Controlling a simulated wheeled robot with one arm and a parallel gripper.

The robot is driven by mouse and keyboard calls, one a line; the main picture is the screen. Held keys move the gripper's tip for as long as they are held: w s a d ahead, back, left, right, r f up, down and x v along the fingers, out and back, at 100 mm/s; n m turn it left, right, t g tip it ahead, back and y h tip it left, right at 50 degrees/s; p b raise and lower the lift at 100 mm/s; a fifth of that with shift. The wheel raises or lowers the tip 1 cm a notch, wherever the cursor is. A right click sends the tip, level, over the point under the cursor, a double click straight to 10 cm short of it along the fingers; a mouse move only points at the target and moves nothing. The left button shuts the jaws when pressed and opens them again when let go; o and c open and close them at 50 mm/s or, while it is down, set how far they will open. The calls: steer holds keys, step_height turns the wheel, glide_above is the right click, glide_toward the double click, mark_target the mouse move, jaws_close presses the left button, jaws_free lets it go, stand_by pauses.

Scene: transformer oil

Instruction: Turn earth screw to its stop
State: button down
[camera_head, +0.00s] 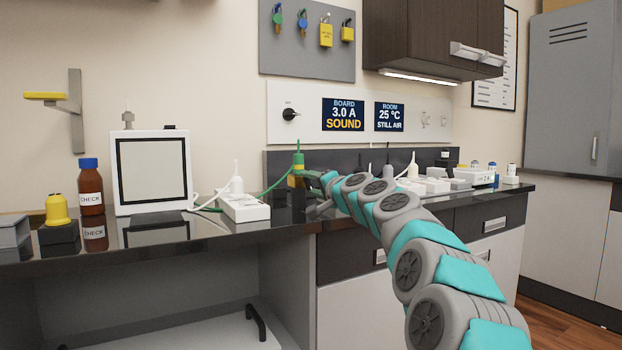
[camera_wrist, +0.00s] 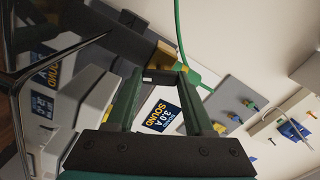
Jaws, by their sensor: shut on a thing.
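The earth screw is at a small brass-coloured earth terminal (camera_head: 296,181) on the dark counter, below an upright green plug (camera_head: 298,158) with a yellow band and a green lead. My gripper (camera_head: 308,180) reaches in from the right at the terminal. In the wrist view my gripper's two dark green fingers (camera_wrist: 158,76) are shut on the earth screw against the brass-coloured block (camera_wrist: 167,54). The screw itself is mostly hidden between the fingertips, so its turn angle cannot be told. The green lead (camera_wrist: 178,28) runs up past the block.
A white socket block (camera_head: 245,208) with a white plug stands left of the terminal. A white-framed panel (camera_head: 152,172) and a brown bottle (camera_head: 91,190) stand further left. White devices (camera_head: 430,185) stand behind my arm. The wall display (camera_head: 343,114) reads 3.0 A, SOUND.

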steer(key=m+p, duration=0.2)
steer(key=m, duration=0.2)
steer(key=shift+r+m+p, duration=0.1)
steer(key=shift+m+p, duration=0.2)
steer(key=shift+p, duration=0.05)
steer(key=m+p, duration=0.1)
steer(key=m, duration=0.1)
steer(key=shift+m+p, duration=0.35)
steer(key=shift+m, duration=0.05)
steer(key=shift+f+m+p, duration=0.2)
steer(key=shift+m+p, duration=0.5)
steer(key=shift+m, duration=1.1)
steer(key=shift+f, duration=0.1)
steer(key=shift+c, duration=1.4)
jaws_free()
steer(key=shift+d, duration=0.1)
steer(key=shift+b+v, duration=0.9)
steer(key=shift+v, duration=3)
